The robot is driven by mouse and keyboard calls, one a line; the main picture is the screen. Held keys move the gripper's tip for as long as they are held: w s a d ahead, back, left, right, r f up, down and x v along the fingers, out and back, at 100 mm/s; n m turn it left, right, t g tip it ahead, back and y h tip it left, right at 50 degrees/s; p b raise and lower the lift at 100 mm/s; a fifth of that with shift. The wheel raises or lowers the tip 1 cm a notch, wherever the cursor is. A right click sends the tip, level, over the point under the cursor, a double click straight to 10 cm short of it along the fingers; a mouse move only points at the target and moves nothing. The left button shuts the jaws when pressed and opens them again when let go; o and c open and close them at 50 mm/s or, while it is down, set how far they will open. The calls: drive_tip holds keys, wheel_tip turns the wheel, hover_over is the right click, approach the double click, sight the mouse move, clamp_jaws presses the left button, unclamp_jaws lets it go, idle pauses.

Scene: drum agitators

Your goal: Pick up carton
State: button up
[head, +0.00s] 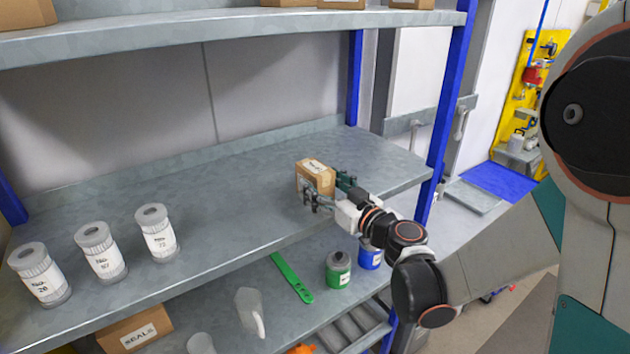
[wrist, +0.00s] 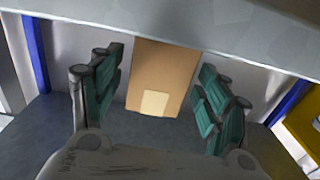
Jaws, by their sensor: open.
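The carton (head: 315,173) is a small brown box with a pale label, standing on the middle shelf near its right part. It also shows in the wrist view (wrist: 160,73), upright between the two green-padded fingers of my gripper (wrist: 158,100). A gap shows between the carton and each finger there. In the head view my gripper (head: 328,190) is at the carton's front, and its fingers hide the lower part of the carton. The gripper is open.
The middle shelf (head: 230,205) is clear around the carton. Three white labelled jars (head: 101,252) stand at its left. The upper shelf (head: 240,30) hangs above, and a blue post (head: 447,110) rises at the right. Green and blue containers (head: 338,270) sit on the lower shelf.

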drive_tip(key=x, duration=0.3)
drive_tip(key=shift+w+a+p, duration=0.15)
drive_tip(key=shift+w+p, duration=0.2)
drive_tip(key=c, duration=1.3)
drive_tip(key=shift+o, duration=0.2)
